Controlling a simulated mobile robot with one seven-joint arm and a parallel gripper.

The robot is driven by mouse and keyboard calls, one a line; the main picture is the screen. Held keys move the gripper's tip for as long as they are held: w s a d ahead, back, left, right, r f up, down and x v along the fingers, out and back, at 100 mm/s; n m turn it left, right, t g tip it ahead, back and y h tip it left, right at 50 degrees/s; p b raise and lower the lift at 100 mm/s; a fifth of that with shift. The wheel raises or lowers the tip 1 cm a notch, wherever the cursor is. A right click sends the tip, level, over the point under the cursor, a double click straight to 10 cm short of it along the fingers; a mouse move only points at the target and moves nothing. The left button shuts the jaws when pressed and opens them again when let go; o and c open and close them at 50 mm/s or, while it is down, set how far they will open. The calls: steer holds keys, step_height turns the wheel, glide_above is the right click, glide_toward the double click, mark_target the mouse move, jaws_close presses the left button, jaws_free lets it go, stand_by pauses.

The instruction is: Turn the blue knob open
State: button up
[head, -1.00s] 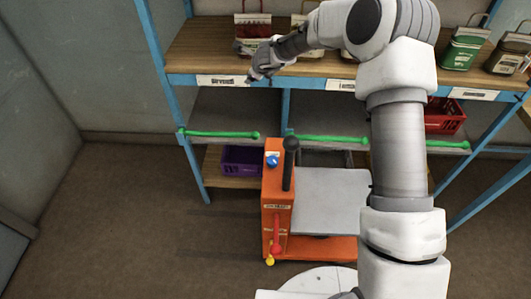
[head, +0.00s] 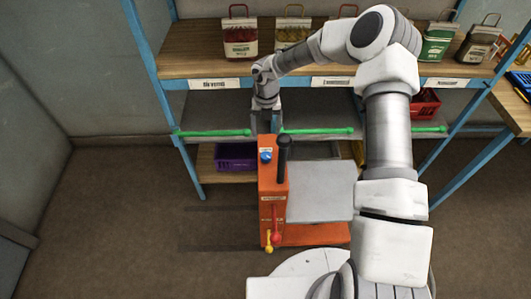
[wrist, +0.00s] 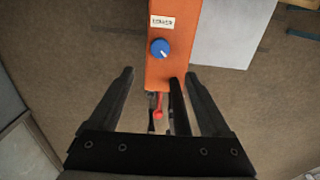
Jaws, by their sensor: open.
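The blue knob (head: 266,156) sits on the top face of an orange post (head: 272,185). In the wrist view the knob (wrist: 160,49), with a white pointer line, lies just beyond my fingertips near a small white label (wrist: 162,22). My gripper (head: 265,127) points down behind and above the post's top, apart from the knob. In the wrist view my gripper (wrist: 159,74) is open with nothing held, its two dark fingers either side of the post's near end.
A black upright handle (head: 283,158) stands right beside the knob. A red lever (head: 277,232) and a yellow one (head: 269,244) are low on the post. Floor at left is clear.

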mark_target(266, 155)
step_height(266, 155, down, 14)
steer(key=shift+r, duration=0.25)
steer(key=shift+c, duration=0.2)
jaws_close()
steer(key=shift+n, duration=0.4)
steer(key=n, duration=0.2)
steer(key=shift+n, duration=2.3)
